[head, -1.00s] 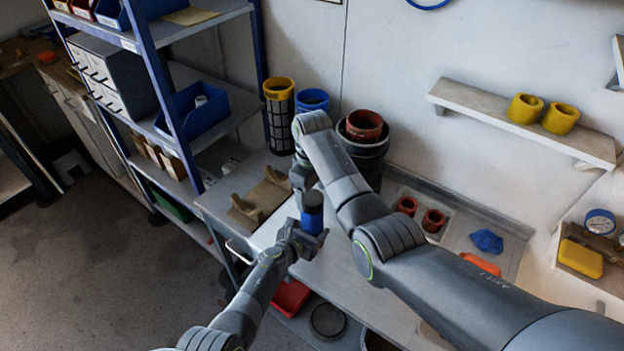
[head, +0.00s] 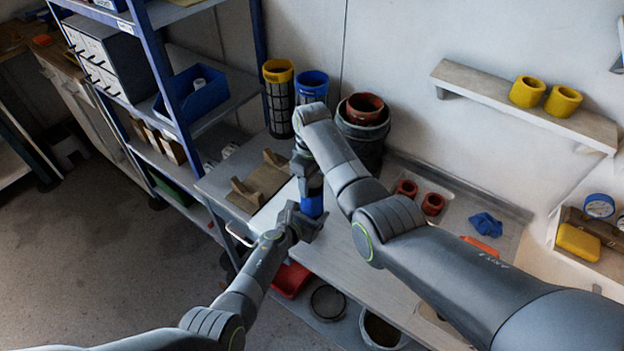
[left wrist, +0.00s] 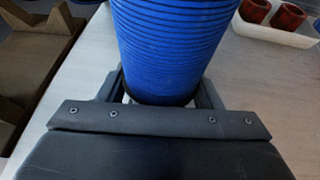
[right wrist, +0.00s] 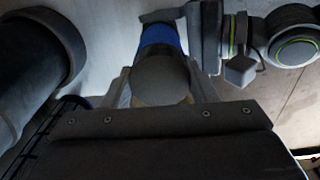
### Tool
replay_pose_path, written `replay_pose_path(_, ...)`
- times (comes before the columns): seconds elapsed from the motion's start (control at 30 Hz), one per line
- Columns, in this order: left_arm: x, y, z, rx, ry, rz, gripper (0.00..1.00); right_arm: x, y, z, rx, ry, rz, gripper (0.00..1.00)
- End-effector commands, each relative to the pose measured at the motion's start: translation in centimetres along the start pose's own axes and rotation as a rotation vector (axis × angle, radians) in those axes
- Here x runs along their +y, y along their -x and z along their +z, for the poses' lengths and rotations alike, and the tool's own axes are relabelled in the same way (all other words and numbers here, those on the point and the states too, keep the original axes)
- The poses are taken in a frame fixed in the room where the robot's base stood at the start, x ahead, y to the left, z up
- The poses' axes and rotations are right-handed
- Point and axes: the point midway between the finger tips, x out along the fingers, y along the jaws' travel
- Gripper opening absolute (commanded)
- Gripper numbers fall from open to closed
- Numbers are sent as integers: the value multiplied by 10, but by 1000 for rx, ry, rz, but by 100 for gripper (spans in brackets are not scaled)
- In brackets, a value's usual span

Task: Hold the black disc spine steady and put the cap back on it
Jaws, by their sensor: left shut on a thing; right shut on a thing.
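The disc spine shows as an upright, ribbed blue stack (head: 312,205) with a black lower rim, and it fills the upper middle of the left wrist view (left wrist: 165,45). My left gripper (head: 308,224) is shut around its lower part. My right gripper (head: 309,180) is right above it, shut on the dark round cap (right wrist: 161,80). In the right wrist view the blue stack (right wrist: 160,35) shows just beyond the cap, roughly in line with it. I cannot tell whether cap and spine touch. The black core is hidden.
A brown cradle (head: 262,183) lies left of the stack on the bench (head: 335,248). A yellow-topped mesh cylinder (head: 279,105), a blue-topped one (head: 312,82) and a black bucket (head: 362,138) stand behind. Red cups (head: 432,204) sit at the right. A red bin (head: 290,280) is below.

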Motion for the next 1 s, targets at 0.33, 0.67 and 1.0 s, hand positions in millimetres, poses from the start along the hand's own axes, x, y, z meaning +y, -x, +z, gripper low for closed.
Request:
replay_pose_path(0.33, 0, 0, 0, -1, 0, 0, 0, 0, 0, 0, 0, -396, 0, 25)
replay_pose_path(0.67, 0, 0, 0, -1, 0, 0, 0, 0, 0, 0, 1, -917, 0, 25)
replay_pose_path(1.0, 0, 0, 0, -1, 0, 0, 0, 0, 0, 0, 1, -988, 0, 68)
